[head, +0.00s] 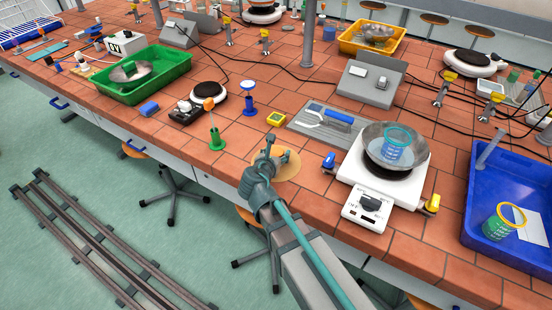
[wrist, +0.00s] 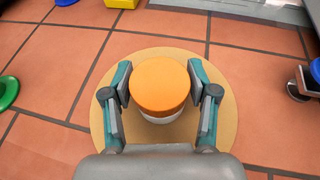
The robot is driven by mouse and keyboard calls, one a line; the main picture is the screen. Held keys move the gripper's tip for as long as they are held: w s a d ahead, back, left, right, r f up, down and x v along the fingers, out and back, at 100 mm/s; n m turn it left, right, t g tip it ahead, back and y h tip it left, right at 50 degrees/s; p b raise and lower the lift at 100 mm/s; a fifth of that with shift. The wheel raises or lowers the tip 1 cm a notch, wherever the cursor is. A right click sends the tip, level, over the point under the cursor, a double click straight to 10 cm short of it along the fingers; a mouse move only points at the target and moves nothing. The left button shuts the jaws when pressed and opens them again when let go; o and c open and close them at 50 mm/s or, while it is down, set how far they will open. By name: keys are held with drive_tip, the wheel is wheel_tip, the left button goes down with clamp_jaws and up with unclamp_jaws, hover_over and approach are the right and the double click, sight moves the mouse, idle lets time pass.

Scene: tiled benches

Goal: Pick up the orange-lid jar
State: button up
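The orange-lid jar is seen from above in the wrist view, with a round flat orange lid (wrist: 160,86) and a pale body mostly hidden beneath it. It stands on a round tan mat (wrist: 160,56). My gripper (wrist: 161,84) has one finger on each side of the jar, very close to the lid's edges. I cannot tell whether the pads press on it. In the head view my gripper (head: 268,147) is over the mat (head: 289,168) near the bench's front edge, and the jar cannot be made out there.
A grey tray (head: 310,118) with a blue-handled tool lies behind. Green (head: 214,138) and blue (head: 249,100) stands are to the left. A blue bin (head: 490,200) is far right. Bare tiles surround the mat.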

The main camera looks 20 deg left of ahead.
drive_tip(key=c, duration=0.7)
drive_tip(key=shift+o, duration=0.2)
drive_tip(key=shift+r, duration=0.1)
drive_tip(key=shift+r+b, duration=0.3)
drive_tip(key=shift+r, duration=0.35)
drive_tip(key=s+d+r+b, duration=0.3)
drive_tip(key=s+r+b, duration=0.2)
drive_tip(key=s+r, duration=0.2)
drive_tip(key=shift+d+r+b, duration=0.25)
drive_tip(key=shift+r+b, duration=0.1)
drive_tip(key=shift+r, duration=0.2)
drive_tip(key=shift+b, duration=0.75)
